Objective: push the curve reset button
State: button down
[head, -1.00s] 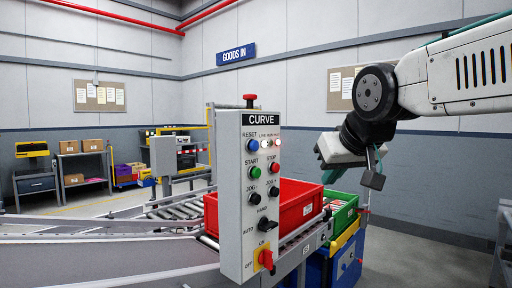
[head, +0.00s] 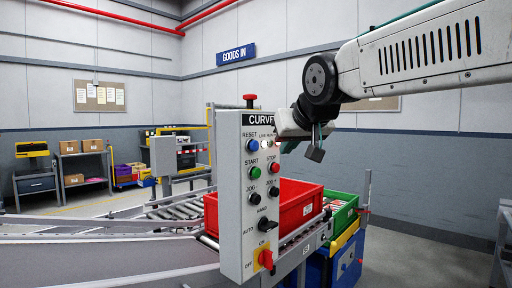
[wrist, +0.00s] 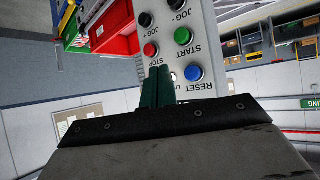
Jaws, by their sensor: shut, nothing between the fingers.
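The grey control panel labelled CURVE (head: 232,190) stands upright. Its blue RESET button (head: 253,145) is at the upper left, above the green START button (head: 254,173). In the wrist view the panel is upside down, and the blue RESET button (wrist: 193,73) sits just right of my fingertips. My gripper (wrist: 158,72) is shut and empty, its green fingers together in front of the lamp row, partly covering it. The red STOP button (wrist: 151,50) shows just beyond the tips. In the head view my gripper is right of the panel's upper part; its fingertips are hard to make out.
A red mushroom button (head: 250,98) tops the panel. A red rotary switch (head: 265,258) is at its bottom. The space above the crates is open.

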aim_at(257, 148)
jog(key=shift+w+a, duration=0.9)
jog(key=shift+a, duration=0.3)
jog(key=shift+w+a, duration=0.9)
jog(key=shift+a, duration=0.25)
jog(key=shift+a, duration=0.1)
jog(key=shift+w+a, duration=0.25)
jog(key=shift+w+a, duration=0.5)
jog(key=shift+a, duration=0.1)
dwell(1.3)
jog(key=shift+d, duration=0.1)
jog(key=shift+s+d, duration=0.75)
jog(key=shift+d, duration=0.1)
jog(key=s+d, duration=0.1)
jog(key=d, duration=0.1)
jog(key=s+d, duration=0.2)
dwell(0.5)
